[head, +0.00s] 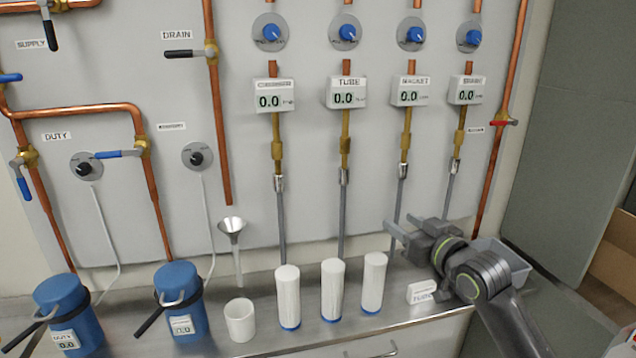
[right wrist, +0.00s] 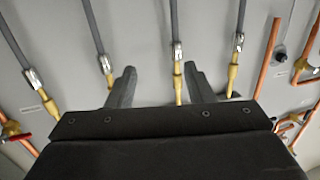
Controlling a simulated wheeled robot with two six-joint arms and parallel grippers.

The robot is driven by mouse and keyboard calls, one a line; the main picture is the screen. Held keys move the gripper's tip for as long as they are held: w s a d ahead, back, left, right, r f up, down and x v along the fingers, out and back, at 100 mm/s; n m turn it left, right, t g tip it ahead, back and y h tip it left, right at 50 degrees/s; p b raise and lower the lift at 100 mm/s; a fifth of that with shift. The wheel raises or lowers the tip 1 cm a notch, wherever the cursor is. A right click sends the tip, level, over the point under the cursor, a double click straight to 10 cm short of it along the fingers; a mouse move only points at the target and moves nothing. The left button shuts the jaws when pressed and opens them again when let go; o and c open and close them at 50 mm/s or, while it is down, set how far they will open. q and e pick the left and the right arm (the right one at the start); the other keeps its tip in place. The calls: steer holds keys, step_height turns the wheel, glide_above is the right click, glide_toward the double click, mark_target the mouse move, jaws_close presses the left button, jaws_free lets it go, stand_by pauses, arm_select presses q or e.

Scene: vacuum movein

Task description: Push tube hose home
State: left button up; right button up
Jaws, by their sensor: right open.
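The tube hose (head: 341,220) is a grey line hanging under the gauge marked TUBE (head: 347,93), second from the left. Its silver end (head: 344,177) meets a brass fitting (head: 346,147); I cannot tell how deep it sits. My right gripper (head: 398,230) is open and empty, low on the right, near the lower part of the third hose. In the right wrist view, which is upside down, the fingers (right wrist: 160,84) point at the panel. What appears to be the tube hose (right wrist: 174,20) runs into its silver end (right wrist: 177,51) between them, nearer the right finger. My left gripper is not in view.
Similar hoses hang on both sides, including the third hose (head: 396,205). White filter cylinders (head: 332,290), a white cup (head: 240,320) and blue canisters (head: 180,297) stand on the counter. A grey bin (head: 500,260) is behind my right arm. A funnel (head: 232,230) hangs at the left.

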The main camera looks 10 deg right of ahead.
step_height(320, 180, up, 4)
steer(key=a+y, duration=0.1)
steer(key=a, duration=0.2)
steer(key=p, duration=0.2)
glide_toward(347, 177)
steer(key=shift+n, duration=0.3)
steer(key=x, duration=0.9)
jaws_close()
